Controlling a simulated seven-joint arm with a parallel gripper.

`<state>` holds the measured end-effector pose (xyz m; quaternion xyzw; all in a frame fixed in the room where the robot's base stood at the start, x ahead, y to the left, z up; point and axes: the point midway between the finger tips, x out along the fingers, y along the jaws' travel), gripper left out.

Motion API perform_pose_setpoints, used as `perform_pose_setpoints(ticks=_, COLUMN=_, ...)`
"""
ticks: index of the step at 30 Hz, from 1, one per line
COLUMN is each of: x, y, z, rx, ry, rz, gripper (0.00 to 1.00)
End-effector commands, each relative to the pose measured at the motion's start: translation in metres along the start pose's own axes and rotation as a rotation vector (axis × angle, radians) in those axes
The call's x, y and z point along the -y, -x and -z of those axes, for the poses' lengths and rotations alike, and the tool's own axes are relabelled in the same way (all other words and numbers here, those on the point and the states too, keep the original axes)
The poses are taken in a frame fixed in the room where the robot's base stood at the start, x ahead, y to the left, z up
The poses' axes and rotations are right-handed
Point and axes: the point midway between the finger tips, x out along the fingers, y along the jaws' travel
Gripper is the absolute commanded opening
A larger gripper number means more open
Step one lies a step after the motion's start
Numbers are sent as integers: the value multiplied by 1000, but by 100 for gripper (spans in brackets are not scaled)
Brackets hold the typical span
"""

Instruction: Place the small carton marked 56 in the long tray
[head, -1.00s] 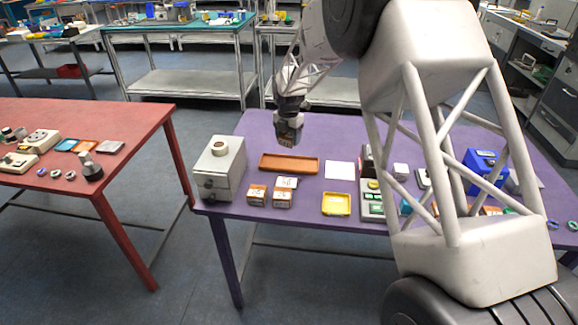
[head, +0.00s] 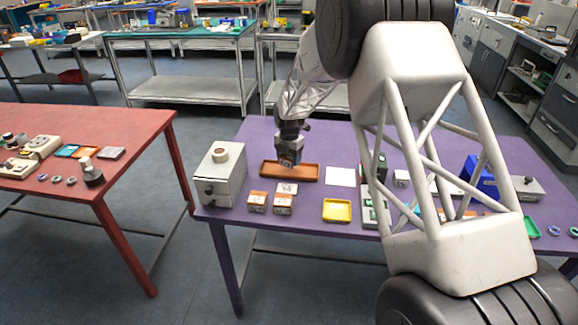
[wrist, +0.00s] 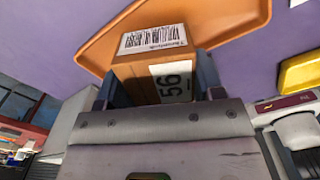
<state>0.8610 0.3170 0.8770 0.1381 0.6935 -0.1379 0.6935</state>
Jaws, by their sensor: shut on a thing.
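The small carton marked 56 (wrist: 165,72) is brown, with a white barcode label and a white patch reading 56. My gripper (head: 290,160) is shut on it; in the wrist view the fingers (wrist: 160,88) grip its two sides. In the head view the carton (head: 288,159) hangs below the gripper, over or just in front of the long tray. The long tray (head: 308,173) is orange-brown and shallow, on the purple table; in the wrist view the tray (wrist: 232,20) lies behind the carton. I cannot tell whether the carton touches the tray.
Several other small cartons (head: 257,201) stand just in front of the tray. A grey box with a tape roll (head: 222,180) is to the left. A white sheet (head: 340,177) and a yellow tray (head: 337,210) are to the right. The purple table (head: 300,225) has bare surface near its front edge.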

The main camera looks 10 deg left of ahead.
Motion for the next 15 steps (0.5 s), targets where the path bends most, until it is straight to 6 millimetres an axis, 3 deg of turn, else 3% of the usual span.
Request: perform_pose_setpoints(ticks=15, x=0, y=-37, z=0, rx=0, ry=0, rz=0, gripper=34)
